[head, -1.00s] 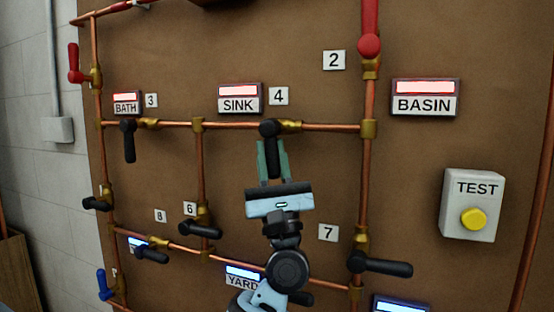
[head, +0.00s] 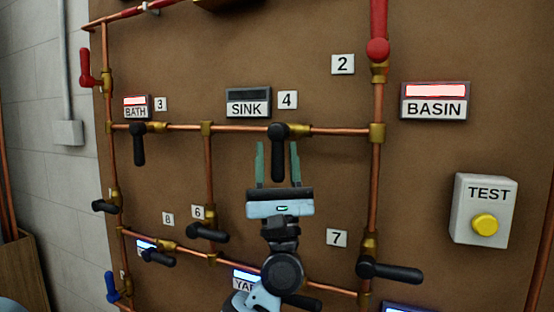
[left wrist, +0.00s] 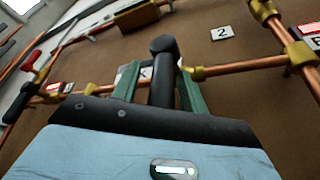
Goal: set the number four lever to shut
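The number four lever (head: 278,166) is black and hangs straight down from its valve, across the horizontal copper pipe. The plate numbered 4 (head: 287,100) is just above it. The SINK lamp box (head: 248,103) beside the plate is dark. My left gripper (head: 277,145) is open, with one green finger on each side of the lever and a gap to both. In the left wrist view, the lever (left wrist: 162,75) stands between the spread fingers. My right gripper is not in view.
The BASIN (head: 435,100) and BATH (head: 137,107) lamps are lit red. Lever 3 (head: 139,150) hangs down to the left. Lever 6 (head: 208,232) and lever 7 (head: 392,271) lie near my left arm. A TEST box (head: 484,210) with a yellow button is at the right.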

